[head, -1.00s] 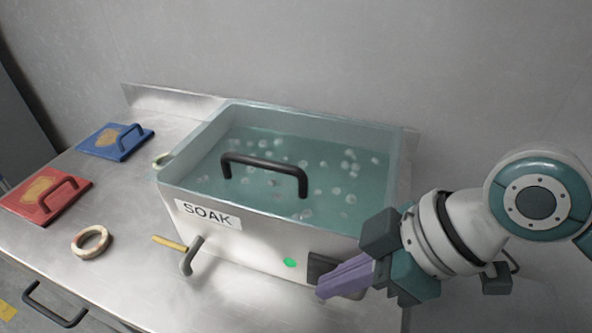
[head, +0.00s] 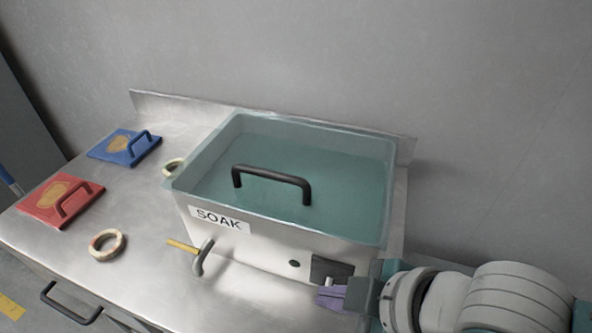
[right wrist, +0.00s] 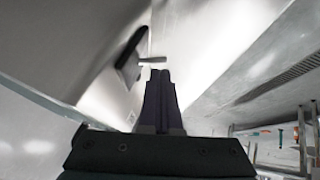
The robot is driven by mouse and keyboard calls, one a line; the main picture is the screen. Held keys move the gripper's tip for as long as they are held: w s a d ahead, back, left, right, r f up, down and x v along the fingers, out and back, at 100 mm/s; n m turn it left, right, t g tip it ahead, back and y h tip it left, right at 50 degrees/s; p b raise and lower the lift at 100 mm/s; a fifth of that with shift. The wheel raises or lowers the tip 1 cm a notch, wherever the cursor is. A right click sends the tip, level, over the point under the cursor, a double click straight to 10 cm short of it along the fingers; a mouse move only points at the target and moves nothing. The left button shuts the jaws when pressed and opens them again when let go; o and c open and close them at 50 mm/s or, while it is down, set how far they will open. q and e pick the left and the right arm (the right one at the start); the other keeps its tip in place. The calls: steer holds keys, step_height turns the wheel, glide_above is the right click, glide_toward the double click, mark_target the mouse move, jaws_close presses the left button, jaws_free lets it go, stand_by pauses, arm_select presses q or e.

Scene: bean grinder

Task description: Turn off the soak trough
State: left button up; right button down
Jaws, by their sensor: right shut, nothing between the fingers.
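The soak trough (head: 262,246) is a metal box with a SOAK label, clear walls and still, bubble-free water under a black handle (head: 272,174). A small round indicator (head: 294,264) on its front is dark. Right of it is a black switch panel (head: 331,266); the panel also shows in the right wrist view (right wrist: 129,54) with a grey lever (right wrist: 152,60) sticking out. My right gripper (head: 322,297) is shut and empty, its purple fingers just below the panel. In the right wrist view its fingertips (right wrist: 160,74) are close to the lever; contact is unclear. My left gripper is out of view.
A grey drain spout (head: 201,258) with a yellow lever (head: 182,246) juts from the trough's front. A ring (head: 107,245), a red board (head: 62,202) and a blue board (head: 125,147) lie on the metal counter (head: 150,205). The wall is close behind.

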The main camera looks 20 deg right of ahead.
steer(key=shift+w+d, duration=0.1)
steer(key=shift+w+d+r, duration=0.35)
steer(key=shift+w, duration=0.2)
steer(key=shift+p, duration=0.3)
